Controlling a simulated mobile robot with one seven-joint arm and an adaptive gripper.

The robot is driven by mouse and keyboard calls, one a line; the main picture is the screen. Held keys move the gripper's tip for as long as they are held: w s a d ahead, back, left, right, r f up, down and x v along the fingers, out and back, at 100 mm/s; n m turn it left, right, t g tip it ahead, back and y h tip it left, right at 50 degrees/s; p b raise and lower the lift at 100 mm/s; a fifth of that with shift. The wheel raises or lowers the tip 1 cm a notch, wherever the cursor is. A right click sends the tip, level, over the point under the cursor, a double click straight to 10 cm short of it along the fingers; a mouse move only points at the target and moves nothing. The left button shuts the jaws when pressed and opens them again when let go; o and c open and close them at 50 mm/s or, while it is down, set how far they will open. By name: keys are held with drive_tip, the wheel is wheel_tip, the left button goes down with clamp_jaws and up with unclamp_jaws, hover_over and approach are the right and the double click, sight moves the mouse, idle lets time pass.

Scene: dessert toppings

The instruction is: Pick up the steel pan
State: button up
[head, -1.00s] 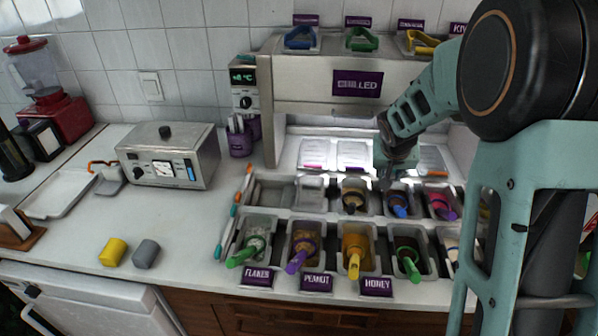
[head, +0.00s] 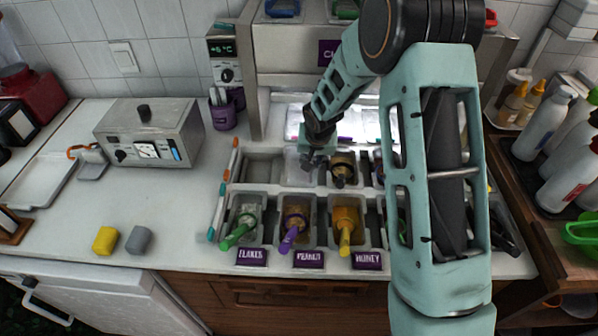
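The steel pan appears to be the empty, pale metal pan (head: 297,173) in the back row of the topping station, second slot from the left. My gripper (head: 314,164) points down over its right side and partly covers it. I cannot tell whether the fingers touch the pan, or whether they are open or shut; they are small and dark here. Nothing is visibly held.
An empty-looking slot (head: 261,167) lies left of the pan, and a brown topping pan (head: 343,170) stands close on its right. Front pans hold a green scoop (head: 240,232) and others. A hood (head: 290,62) overhangs behind. My arm hides the right side.

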sight(299, 172)
drive_tip(key=shift+d+p+x, duration=0.15)
drive_tip(key=shift+p+x, duration=0.2)
drive_tip(key=shift+x, duration=0.95)
drive_tip(key=shift+d+p+x, duration=0.2)
drive_tip(key=shift+p+x, duration=0.1)
drive_tip(key=shift+x, duration=1)
drive_tip(key=shift+w, duration=0.2)
clamp_jaws()
drive_tip(key=shift+r, duration=0.1)
